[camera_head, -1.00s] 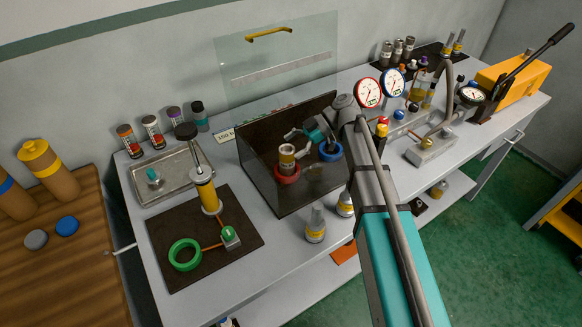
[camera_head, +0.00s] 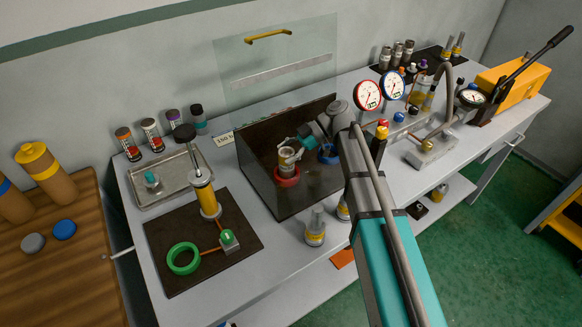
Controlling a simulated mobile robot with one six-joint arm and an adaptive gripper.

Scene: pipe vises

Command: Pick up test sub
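A short upright cylinder, which looks like the test sub (camera_head: 287,160), stands in a red ring vise (camera_head: 287,176) inside the dark open-topped box with a clear front. My gripper (camera_head: 291,146) is tilted down into the box, with its fingers at the upper part of this cylinder. The fingers are small and overlap it, so I cannot tell whether they touch or close on it. A blue ring (camera_head: 329,154) sits to the right in the box, partly hidden by my arm.
A green ring vise (camera_head: 183,258) and yellow pump (camera_head: 206,193) sit on a dark mat at left. A metal tray (camera_head: 158,190) lies behind. The box's walls (camera_head: 262,194) surround the gripper's space. Grey-and-yellow fittings (camera_head: 316,228) stand in front. Gauges (camera_head: 367,95) stand right of my arm.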

